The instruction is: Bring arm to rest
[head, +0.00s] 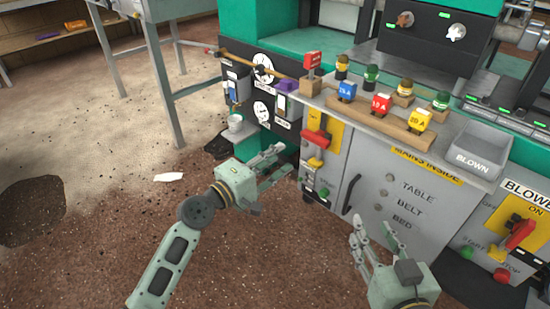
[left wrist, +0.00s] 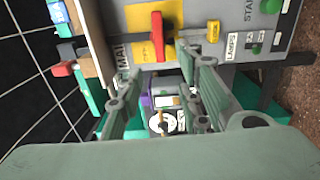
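My left gripper (head: 273,164) is in the middle of the head view, in front of the dark lower panel of the machine. Its fingers are spread apart, and in the left wrist view (left wrist: 162,95) there is nothing between them. My right gripper (head: 375,240) is at the lower right of the head view, in front of the grey cabinet door. Its fingers point up and are apart, with nothing seen between them.
The grey cabinet (head: 384,218) carries a red lever (head: 316,139) and a wooden rack (head: 368,124) of coloured plugs. A grey BLOWN tray (head: 478,149) sits at right. A white cup (head: 235,122) stands on a small shelf. Open floor (head: 90,130) lies to the left.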

